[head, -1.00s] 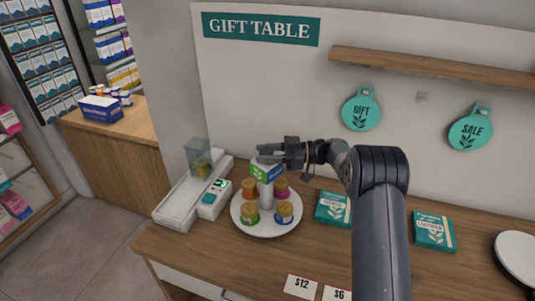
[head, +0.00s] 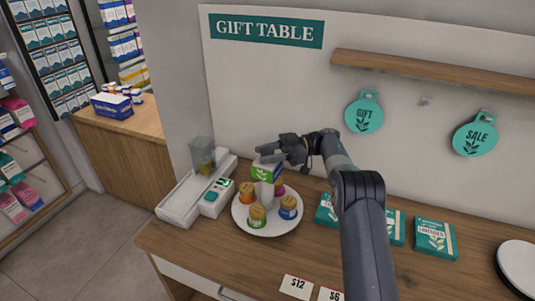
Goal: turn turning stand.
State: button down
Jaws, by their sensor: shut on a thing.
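The turning stand is a round white plate (head: 267,231) on the wooden table with a pale centre post (head: 264,192). A white and green box-shaped head (head: 266,173) with a leaf mark tops the post. Jars with tan lids stand around the post: orange-banded (head: 246,194) at left, green-banded (head: 257,217) in front, blue-banded (head: 289,208) at right, and pink-banded (head: 279,188) behind, partly hidden. My gripper (head: 272,156) is at the top of the stand, shut on its head. The exact finger contact is partly hidden.
A white scale-like tray (head: 180,209) with a clear cup (head: 202,157) stands close left of the stand. Teal boxes (head: 436,237) lie to the right, partly behind my arm. Price cards (head: 297,287) sit at the front edge. A wooden shelf (head: 430,71) is above.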

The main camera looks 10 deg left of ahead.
dwell(0.4)
jog(key=c, duration=0.9)
grip_release()
jog(key=shift+r, duration=0.1)
notch_tip(320, 180, up, 10)
jog(key=shift+f+b, duration=0.1)
jog(key=shift+b, duration=0.7)
